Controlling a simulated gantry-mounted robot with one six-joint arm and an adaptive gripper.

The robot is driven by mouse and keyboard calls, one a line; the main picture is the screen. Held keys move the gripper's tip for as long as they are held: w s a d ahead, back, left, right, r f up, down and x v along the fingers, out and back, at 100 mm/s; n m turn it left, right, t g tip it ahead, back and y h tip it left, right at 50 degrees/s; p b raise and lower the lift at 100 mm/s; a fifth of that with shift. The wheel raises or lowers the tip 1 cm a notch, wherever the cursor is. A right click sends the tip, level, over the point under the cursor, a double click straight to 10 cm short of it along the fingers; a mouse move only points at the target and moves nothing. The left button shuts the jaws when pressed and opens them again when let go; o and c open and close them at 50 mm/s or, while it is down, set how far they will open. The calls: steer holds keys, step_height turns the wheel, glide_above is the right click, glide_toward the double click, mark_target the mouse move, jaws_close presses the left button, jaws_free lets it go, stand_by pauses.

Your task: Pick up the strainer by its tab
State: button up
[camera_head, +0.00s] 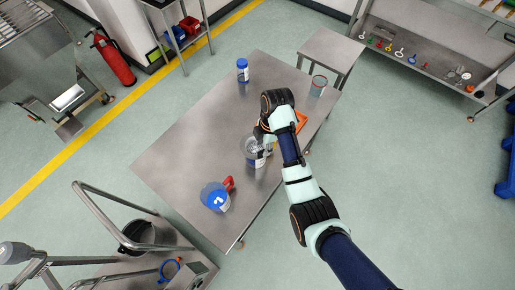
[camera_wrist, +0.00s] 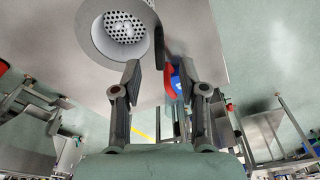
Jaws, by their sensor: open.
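The strainer (camera_head: 250,146) is a pale grey round bowl on the steel table, beside the end of my arm. In the wrist view the strainer (camera_wrist: 98,36) is at the upper left, with a perforated middle. A narrow dark grey piece at its right rim may be its tab; I cannot tell for sure. My gripper (camera_wrist: 160,72) is open, with its two fingers apart and nothing clearly held. The left fingertip is just below and right of the strainer's rim. In the head view my gripper (camera_head: 263,136) is largely hidden by my wrist.
A blue-lidded jug (camera_head: 214,197) with a red handle stands toward the table's (camera_head: 190,150) near end. A blue-capped bottle (camera_head: 242,70) and a clear jar (camera_head: 318,86) stand at the far end. An orange item (camera_head: 300,121) lies beyond my wrist. The table's left half is clear.

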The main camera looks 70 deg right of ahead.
mark_target(262, 151)
steer(key=f, duration=0.5)
steer(key=shift+w+a+b, duration=0.15)
steer(key=shift+a+b, duration=0.1)
steer(key=shift+b, duration=0.15)
jaws_close()
